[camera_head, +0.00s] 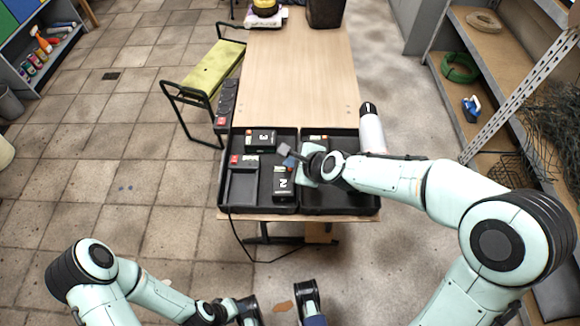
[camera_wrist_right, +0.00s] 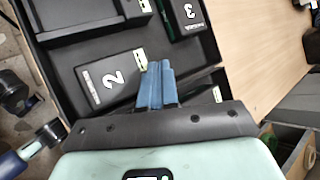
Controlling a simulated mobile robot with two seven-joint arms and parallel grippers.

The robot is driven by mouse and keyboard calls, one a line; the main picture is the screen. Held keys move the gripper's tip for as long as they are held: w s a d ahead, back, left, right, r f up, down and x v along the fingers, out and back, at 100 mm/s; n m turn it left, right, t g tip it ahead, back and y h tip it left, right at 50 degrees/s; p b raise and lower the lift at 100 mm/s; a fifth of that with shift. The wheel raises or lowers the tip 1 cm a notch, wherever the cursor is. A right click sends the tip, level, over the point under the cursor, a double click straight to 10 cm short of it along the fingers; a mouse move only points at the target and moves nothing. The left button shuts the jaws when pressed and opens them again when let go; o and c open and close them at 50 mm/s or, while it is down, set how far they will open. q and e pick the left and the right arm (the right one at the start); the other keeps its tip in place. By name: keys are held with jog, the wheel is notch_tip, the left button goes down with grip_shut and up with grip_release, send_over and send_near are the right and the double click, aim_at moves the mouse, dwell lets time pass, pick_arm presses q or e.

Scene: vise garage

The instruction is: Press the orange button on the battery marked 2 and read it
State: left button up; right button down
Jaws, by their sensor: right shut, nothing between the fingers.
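The battery marked 2 (camera_head: 283,187) is a black block with a white numeral, lying in the left black tray (camera_head: 238,204). It also shows in the right wrist view (camera_wrist_right: 100,88), with a small pale label at its end by my fingers. An orange button cannot be made out clearly. My right gripper (camera_head: 287,158) is shut and empty, its blue fingertips (camera_wrist_right: 158,68) beside that label end; contact cannot be told.
The battery marked 3 (camera_head: 262,140) lies further back in the left tray. A green-seated bench (camera_head: 212,66) stands left.

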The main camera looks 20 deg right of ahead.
jog(key=shift+f, duration=0.15)
jog(key=shift+f+b, duration=0.3)
jog(key=shift+b, duration=0.1)
jog(key=shift+f+b, duration=0.5)
jog(key=shift+f, duration=0.1)
dwell(0.4)
dwell(0.4)
jog(key=shift+r+p, duration=0.85)
jog(key=shift+r, duration=0.05)
jog(key=shift+r, duration=0.2)
notch_tip(320, 180, up, 5)
jog(key=p, duration=0.5)
jog(key=shift+f, duration=0.1)
